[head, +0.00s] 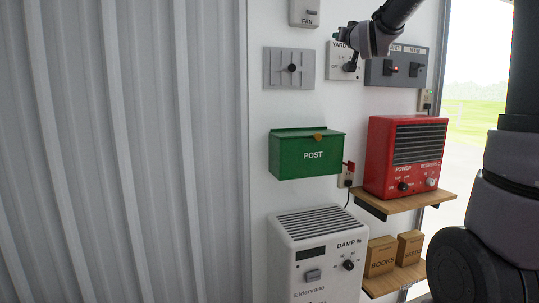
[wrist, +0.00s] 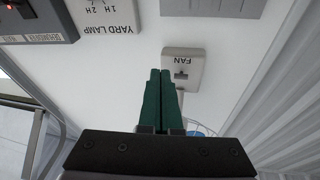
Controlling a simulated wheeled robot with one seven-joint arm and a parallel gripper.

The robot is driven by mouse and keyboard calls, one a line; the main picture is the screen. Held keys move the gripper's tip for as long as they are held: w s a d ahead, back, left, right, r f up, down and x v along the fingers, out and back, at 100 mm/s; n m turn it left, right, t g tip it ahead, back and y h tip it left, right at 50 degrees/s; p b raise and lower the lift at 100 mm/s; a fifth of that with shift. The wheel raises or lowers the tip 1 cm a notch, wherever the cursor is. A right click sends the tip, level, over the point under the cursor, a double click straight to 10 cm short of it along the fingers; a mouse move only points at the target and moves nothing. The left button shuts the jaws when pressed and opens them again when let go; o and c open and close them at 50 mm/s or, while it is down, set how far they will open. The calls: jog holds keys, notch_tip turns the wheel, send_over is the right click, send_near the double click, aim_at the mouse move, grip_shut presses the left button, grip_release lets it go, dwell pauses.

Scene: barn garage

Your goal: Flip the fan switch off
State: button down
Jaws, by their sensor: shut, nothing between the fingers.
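The fan switch (head: 304,12) is a small light-grey plate labelled FAN, high on the white wall and cut by the top edge of the head view. It also shows upside down in the wrist view (wrist: 194,68), with a small dark toggle; I cannot tell its setting for sure. My gripper (wrist: 160,73) has dark green fingers, shut together and empty. In the wrist view the fingertips appear just beside the plate's left edge, seemingly apart from it. In the head view my arm's end is right of the fan switch, in front of the yard lamp plate.
The yard lamp dial (head: 345,66), a grey double switch panel (head: 375,75) and a grey plate with a black knob (head: 275,68) are close by. Below are a green post box (head: 290,152), a red heater (head: 377,150) on a shelf and a white dehumidifier (head: 290,255). Corrugated wall stands left.

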jog(key=s+f+m+g, duration=0.1)
jog(key=s+f+g, duration=0.3)
jog(key=s+f, duration=0.4)
jog(key=s+d+f+m+g, duration=0.1)
jog(key=s+f+g, duration=0.4)
jog(key=s+f, duration=0.4)
jog(key=s+f+m+g, duration=0.1)
jog(key=s+f+g, duration=0.3)
jog(key=s+f, duration=0.5)
jog(key=s, duration=0.9)
jog(key=shift+s+d+m+h, duration=0.25)
jog(key=shift+d+m+h, duration=0.05)
jog(key=shift+d+m, duration=0.1)
